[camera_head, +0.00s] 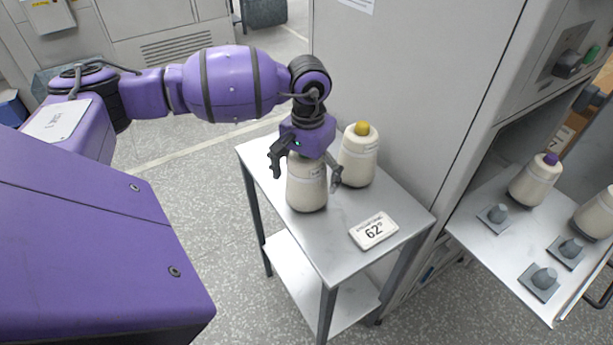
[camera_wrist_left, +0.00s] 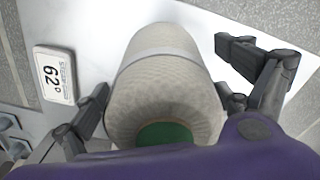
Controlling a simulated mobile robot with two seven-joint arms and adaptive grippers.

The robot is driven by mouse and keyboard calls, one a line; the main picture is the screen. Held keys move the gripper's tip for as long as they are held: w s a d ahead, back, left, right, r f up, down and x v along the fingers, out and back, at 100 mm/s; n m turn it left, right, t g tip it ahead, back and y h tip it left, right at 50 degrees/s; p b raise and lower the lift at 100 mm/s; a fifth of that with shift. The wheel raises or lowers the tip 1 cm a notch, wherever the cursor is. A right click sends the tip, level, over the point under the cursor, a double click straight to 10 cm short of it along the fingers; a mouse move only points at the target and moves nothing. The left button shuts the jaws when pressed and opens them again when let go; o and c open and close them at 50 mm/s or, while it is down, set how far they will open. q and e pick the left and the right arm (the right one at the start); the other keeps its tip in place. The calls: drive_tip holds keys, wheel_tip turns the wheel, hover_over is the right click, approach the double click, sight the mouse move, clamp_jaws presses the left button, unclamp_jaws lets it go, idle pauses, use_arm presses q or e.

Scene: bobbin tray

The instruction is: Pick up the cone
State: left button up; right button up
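A cream cone of yarn (camera_head: 306,186) stands upright on the small metal table (camera_head: 333,254). My left gripper (camera_head: 306,178) is above it with its fingers spread on either side of the cone. In the left wrist view the cone (camera_wrist_left: 165,75) shows a green tip (camera_wrist_left: 164,134) and lies between the open fingers, with a gap at the right finger. The left finger is close to the cone; I cannot tell whether it touches. A second cream cone with a yellow tip (camera_head: 358,160) stands just behind and to the right. My right gripper is not in view.
A white sign reading 62 (camera_head: 374,230) lies on the table in front of the yellow-tipped cone. At the right, a metal tray (camera_head: 500,246) holds a purple-tipped cone (camera_head: 536,182), another cone (camera_head: 598,214) and empty grey pegs (camera_head: 539,283). A grey cabinet (camera_head: 415,95) stands behind the table.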

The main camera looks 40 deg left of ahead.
sight(308, 165)
use_arm(q)
drive_tip(key=c, duration=1.4)
drive_tip(key=shift+r, duration=0.55)
wheel_tip(308, 165, up, 2)
drive_tip(key=shift+r, duration=0.25)
drive_tip(key=s+d+r, duration=0.2)
drive_tip(key=s+r, duration=0.1)
drive_tip(key=s, duration=0.1)
drive_tip(key=s+d+r+b, duration=0.1)
drive_tip(key=s+d+r, duration=0.1)
drive_tip(key=s+r, duration=0.1)
drive_tip(key=s+d+r, duration=0.2)
drive_tip(key=s+r, duration=0.1)
drive_tip(key=s, duration=0.2)
drive_tip(key=shift+s+d+r+b, duration=0.2)
drive_tip(key=shift+d+r+b, duration=0.05)
drive_tip(key=shift+b, duration=0.05)
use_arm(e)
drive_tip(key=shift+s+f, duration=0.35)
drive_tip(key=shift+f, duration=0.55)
